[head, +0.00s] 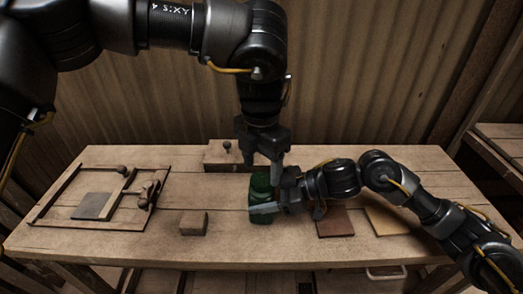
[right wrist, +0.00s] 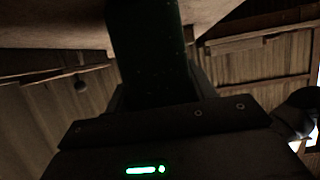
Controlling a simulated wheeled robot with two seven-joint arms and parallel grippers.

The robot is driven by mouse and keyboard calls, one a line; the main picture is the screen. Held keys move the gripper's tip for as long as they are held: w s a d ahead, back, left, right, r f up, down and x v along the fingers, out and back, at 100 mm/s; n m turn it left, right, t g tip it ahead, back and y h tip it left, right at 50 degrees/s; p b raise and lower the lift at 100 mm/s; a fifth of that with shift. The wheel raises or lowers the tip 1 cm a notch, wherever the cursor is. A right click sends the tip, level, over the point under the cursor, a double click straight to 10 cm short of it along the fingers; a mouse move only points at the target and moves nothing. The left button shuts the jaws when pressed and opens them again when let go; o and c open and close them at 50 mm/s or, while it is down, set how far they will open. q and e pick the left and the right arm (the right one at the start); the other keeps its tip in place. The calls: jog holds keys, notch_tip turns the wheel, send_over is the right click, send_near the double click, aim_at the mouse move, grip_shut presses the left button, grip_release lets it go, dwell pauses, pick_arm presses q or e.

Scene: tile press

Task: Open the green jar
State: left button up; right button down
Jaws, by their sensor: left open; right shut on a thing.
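The green jar (head: 261,190) stands upright on the wooden table, a little right of its middle. My right gripper (head: 267,203) comes in from the right and is shut on the jar's side, with a finger across its front. The jar also shows as a dark green body in the right wrist view (right wrist: 150,50). My left gripper (head: 262,163) points down, open, just above the jar's top. Its fingers hide part of the top, and I cannot tell whether they touch it or make out a separate lid.
A wooden frame (head: 48,207) with a dark tile (head: 92,206) lies at left. A small block (head: 194,223) sits left of the jar. A knobbed wooden piece (head: 222,154) is behind. A reddish tile (head: 335,223) and a tan tile (head: 385,221) lie right.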

aim_at(261, 180)
pick_arm(q)
jog(key=shift+f, duration=1.5)
jog(key=c, duration=1)
jog(key=n, duration=0.3)
jog(key=o, duration=1)
jog(key=shift+c, duration=0.2)
jog(key=shift+o, duration=0.7)
jog(key=shift+s+d, duration=0.1)
